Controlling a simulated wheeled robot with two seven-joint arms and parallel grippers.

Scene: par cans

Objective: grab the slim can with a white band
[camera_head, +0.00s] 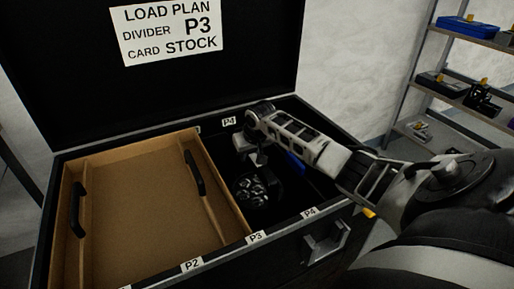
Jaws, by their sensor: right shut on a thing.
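My right gripper (256,157) reaches down into the open black case from the right. It is shut on a dark can, just above a round face with several pale lenses (252,190). The arm and the dark interior hide most of the grip, and I cannot make out a white band on the can. A blue item (295,163) shows in the case just right of the gripper. My left gripper is not in view.
A brown tray (135,205) with black handles fills the case's left part. The raised lid carries a load plan sign (166,30). Labels P2, P3 and P4 mark the case's front rim (256,238). Shelves with small items (470,95) stand at right.

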